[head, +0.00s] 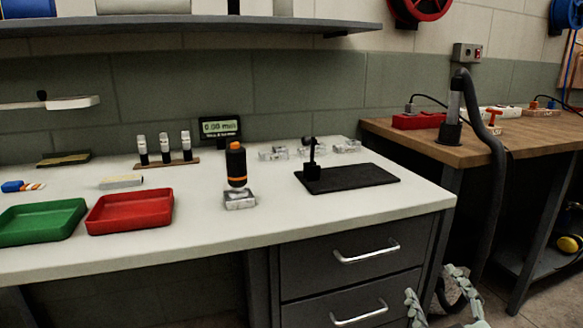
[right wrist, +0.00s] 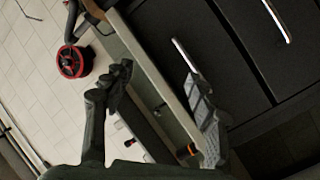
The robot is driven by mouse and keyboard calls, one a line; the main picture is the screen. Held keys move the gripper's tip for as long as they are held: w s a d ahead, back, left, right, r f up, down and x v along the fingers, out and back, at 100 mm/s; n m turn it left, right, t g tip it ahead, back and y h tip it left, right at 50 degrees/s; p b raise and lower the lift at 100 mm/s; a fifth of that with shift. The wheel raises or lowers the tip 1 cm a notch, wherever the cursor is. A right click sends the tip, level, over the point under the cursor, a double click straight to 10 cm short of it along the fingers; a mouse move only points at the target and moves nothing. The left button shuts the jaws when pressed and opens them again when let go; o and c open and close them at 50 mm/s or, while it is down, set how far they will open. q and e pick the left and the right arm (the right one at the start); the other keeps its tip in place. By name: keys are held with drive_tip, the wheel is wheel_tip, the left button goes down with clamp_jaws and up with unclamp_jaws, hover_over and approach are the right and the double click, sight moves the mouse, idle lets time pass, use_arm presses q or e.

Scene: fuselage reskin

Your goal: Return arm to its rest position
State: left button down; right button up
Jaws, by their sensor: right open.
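My right gripper (head: 432,285) shows at the bottom right of the head view, low in front of the bench's right end and beside the drawers. Its two fingers stand apart with nothing between them. In the right wrist view the same gripper (right wrist: 158,72) is open and empty, with the dark drawer fronts and the bench edge behind it. Most of my right arm is below the picture. My left arm and gripper are not in view.
The white bench (head: 290,232) holds a green tray (head: 40,238), a red tray (head: 130,229), an orange-black tool (head: 236,165) on a metal block and a black mat (head: 370,183). Drawer handles (head: 366,254) stick out near my gripper. A black hose (head: 497,190) hangs beside the wooden bench (head: 530,138).

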drive_tip(key=s+a+f+m+g+y, duration=0.1)
drive_tip(key=s+a+f+m+g, duration=0.1)
drive_tip(key=s+f+g, duration=0.45)
drive_tip(key=s+a+f+m+g+y, duration=0.1)
drive_tip(key=s+a+f+m+g, duration=0.2)
drive_tip(key=f, duration=0.7)
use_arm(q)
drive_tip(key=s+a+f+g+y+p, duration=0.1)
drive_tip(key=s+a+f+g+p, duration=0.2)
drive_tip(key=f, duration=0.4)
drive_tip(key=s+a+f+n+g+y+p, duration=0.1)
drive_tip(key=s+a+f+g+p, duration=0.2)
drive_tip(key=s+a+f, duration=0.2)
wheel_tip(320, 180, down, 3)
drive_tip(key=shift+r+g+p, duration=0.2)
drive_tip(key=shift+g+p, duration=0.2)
use_arm(e)
drive_tip(key=s+d+f+g+h, duration=0.1)
drive_tip(key=s+d+f+g, duration=0.1)
drive_tip(key=s+d+f, duration=0.2)
drive_tip(key=s+d+f+g, duration=0.3)
drive_tip(key=s+d+f, duration=0.1)
drive_tip(key=f, duration=0.6)
drive_tip(key=shift+d+h, duration=0.3)
drive_tip(key=shift+h, duration=0.1)
